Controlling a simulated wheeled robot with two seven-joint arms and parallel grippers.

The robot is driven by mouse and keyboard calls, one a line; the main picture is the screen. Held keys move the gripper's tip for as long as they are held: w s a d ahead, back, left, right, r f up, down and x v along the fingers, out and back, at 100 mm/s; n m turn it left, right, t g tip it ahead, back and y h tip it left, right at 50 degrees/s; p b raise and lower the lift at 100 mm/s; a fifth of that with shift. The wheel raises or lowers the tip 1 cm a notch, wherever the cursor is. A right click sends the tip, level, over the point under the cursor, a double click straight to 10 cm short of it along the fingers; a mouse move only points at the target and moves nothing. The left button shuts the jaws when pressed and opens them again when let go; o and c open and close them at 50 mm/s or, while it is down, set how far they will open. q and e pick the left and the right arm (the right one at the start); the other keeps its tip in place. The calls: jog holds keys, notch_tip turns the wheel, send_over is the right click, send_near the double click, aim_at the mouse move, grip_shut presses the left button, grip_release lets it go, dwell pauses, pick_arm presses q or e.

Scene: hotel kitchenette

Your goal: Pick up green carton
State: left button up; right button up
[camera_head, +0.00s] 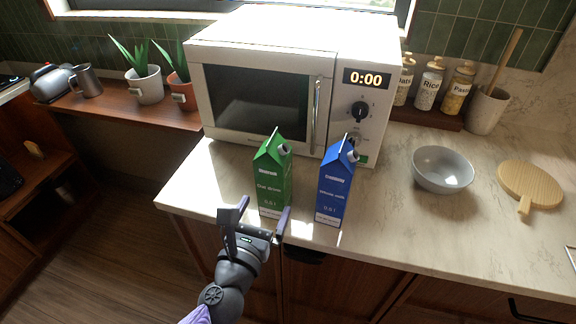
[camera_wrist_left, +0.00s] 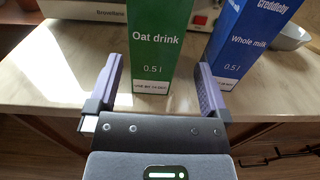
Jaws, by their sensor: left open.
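The green carton (camera_head: 272,180), labelled "Oat drink", stands upright on the counter near its front edge, in front of the microwave. It also shows in the left wrist view (camera_wrist_left: 158,40), its top cut off. My left gripper (camera_head: 262,212) is open at the counter's front edge, just in front of the green carton. In the left wrist view the two fingers (camera_wrist_left: 157,88) are spread, with the carton straight ahead between their lines. I cannot tell from these views whether the fingertips reach beside it. My right gripper is not in view.
A blue milk carton (camera_head: 333,185) stands close to the right of the green one. The white microwave (camera_head: 262,100) is behind both. A grey bowl (camera_head: 442,170) and a wooden board (camera_head: 530,184) lie farther right. The counter (camera_head: 195,188) is clear left of the green carton.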

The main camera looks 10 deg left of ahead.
aim_at(269, 189)
pick_arm(q)
jog(key=w, duration=0.7)
jog(key=shift+w+r, duration=0.4)
grip_shut()
